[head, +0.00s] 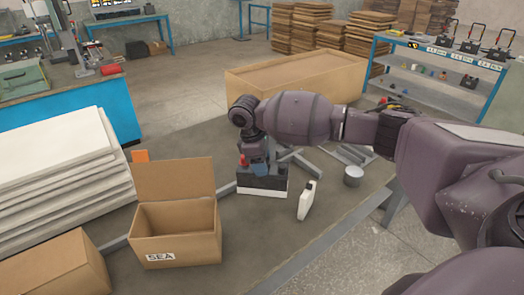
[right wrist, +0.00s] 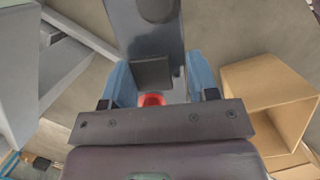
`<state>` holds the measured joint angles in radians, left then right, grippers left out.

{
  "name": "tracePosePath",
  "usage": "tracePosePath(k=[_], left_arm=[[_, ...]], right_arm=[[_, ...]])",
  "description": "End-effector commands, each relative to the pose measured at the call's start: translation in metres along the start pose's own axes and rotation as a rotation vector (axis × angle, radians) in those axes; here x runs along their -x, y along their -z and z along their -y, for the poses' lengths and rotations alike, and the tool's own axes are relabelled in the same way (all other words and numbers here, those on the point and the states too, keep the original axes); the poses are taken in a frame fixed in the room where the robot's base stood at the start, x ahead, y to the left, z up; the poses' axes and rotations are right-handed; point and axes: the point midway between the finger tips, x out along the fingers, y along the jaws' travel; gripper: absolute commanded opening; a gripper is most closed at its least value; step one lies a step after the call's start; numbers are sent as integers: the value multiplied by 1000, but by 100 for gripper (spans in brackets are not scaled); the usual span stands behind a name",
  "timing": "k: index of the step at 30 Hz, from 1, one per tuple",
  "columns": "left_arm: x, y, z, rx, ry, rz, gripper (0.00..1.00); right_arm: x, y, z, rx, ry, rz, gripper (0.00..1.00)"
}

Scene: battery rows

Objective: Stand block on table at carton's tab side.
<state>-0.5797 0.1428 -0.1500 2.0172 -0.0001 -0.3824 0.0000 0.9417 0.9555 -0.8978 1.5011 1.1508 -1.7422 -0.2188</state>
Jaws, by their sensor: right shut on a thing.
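The open cardboard carton (head: 175,250) stands on the table, labelled "SEA", with one flap raised at its back. An orange piece (head: 140,156) shows at the flap's upper left; I cannot tell whether it is attached. The carton's tan side also shows in the right wrist view (right wrist: 262,80). My right gripper (head: 256,168) points down, right of the carton, shut on a dark grey block (head: 263,183) with a white lower edge. In the right wrist view, the block (right wrist: 152,72) and a red part (right wrist: 152,100) lie between the blue fingers. I cannot tell whether the block touches the table. My left gripper is out of view.
A closed box (head: 60,265) lies at front left, near stacked white boards (head: 65,165). A large carton (head: 295,80) is behind my right arm. The table (head: 250,235) is clear in front.

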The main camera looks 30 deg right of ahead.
Motion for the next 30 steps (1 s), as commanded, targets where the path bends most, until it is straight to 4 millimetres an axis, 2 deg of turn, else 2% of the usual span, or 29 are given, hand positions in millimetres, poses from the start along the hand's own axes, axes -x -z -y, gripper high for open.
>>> tracePosePath(k=[3,9,17,29,30], left_arm=[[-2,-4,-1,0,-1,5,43],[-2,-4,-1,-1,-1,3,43],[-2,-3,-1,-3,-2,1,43],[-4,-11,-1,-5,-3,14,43],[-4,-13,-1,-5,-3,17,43]], right_arm=[[-19,5,0,-2,-1,-1,0],[-40,11,0,-2,-3,-2,0],[-45,10,-1,-3,-5,-3,0],[-54,-17,-29,-5,-5,-2,0],[-59,-14,-28,-1,-3,-2,0]])
